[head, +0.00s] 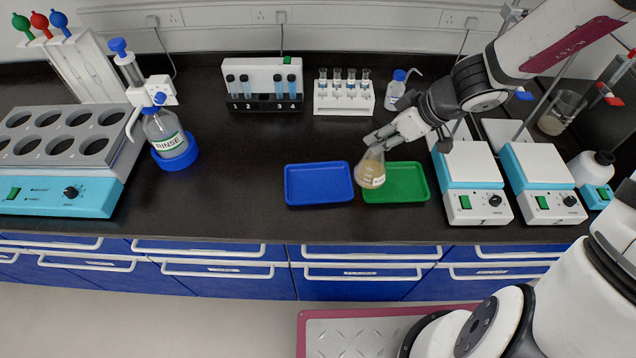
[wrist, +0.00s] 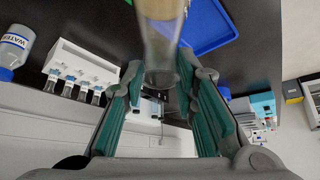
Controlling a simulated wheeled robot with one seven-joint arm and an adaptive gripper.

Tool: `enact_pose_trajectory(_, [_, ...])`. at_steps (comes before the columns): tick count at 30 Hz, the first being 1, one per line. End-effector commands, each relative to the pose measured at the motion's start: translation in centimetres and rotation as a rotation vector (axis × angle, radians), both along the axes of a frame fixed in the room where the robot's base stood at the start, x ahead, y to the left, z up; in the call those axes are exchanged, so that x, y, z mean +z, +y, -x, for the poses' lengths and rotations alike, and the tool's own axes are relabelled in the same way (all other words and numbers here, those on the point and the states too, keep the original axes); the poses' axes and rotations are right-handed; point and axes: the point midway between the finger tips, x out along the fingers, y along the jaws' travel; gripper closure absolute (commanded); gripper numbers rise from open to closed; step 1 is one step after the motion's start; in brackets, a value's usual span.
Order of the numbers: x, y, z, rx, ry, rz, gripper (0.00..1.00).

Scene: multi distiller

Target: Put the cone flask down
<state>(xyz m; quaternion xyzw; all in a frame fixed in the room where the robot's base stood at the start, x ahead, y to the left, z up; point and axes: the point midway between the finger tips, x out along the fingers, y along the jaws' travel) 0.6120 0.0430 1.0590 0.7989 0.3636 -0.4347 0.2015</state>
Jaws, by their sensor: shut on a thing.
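The cone flask (head: 371,172) is clear glass with a tan liquid in its lower part and a white label. In the head view it is upright, in front of the gap between the blue tray (head: 318,201) and the green tray (head: 408,196), overlapping the green tray's left end. I cannot tell whether its base touches anything. My gripper (head: 377,138) is shut on the flask's neck from behind and to the right. In the wrist view the flask (wrist: 160,50) stands between the teal finger pads (wrist: 160,95), with the blue tray (wrist: 208,28) beyond it.
Two hotplate stirrers (head: 473,207) stand right of the green tray. A white vial rack (head: 343,110), a numbered tube stand (head: 264,104) and a wash bottle (head: 396,92) stand behind. A rinse bottle (head: 166,136) stands at the left. The bench between it and the blue tray is clear.

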Motion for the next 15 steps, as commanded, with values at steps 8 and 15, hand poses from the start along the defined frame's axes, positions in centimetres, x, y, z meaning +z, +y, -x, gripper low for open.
enact_pose_trajectory(8, [-0.3, 1.4, 3.7, 0.256, -0.002, 0.004, 1.00])
enact_pose_trajectory(15, [-0.3, 3.3, 9.0, 0.569, -0.003, 0.003, 1.00])
